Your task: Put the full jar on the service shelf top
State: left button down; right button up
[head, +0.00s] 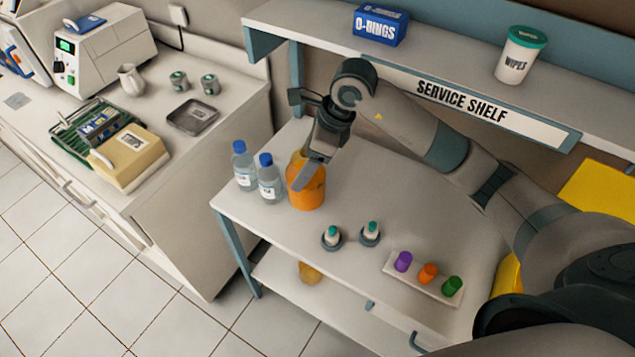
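An orange jar (306,194) stands upright at the back left of the white worktop, beside two bottles. It looks filled with orange; its upper part is partly hidden by my gripper. My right gripper (306,172) comes down over the jar from above, with one finger across its near side. The other finger is hidden, so I cannot tell whether it is closed on the jar. The raised shelf (440,52) behind carries a "SERVICE SHELF" label (464,100) on its front edge. My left gripper is not in view.
Two blue-capped bottles (268,184) stand left of the jar. Small vials in round holders (332,237) and a rack of coloured caps (422,280) sit in front. The raised shelf holds an O-rings box (381,25) and a wipes tub (520,58). An amber object (309,273) lies below.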

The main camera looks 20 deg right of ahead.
jog(key=shift+f+p, duration=0.5)
jog(key=shift+f, duration=1.2)
jog(key=shift+f+p, duration=0.4)
jog(key=shift+f, duration=0.3)
jog(key=shift+f+p, duration=0.35)
jog(key=shift+f, duration=0.9)
jog(key=o, duration=2.1)
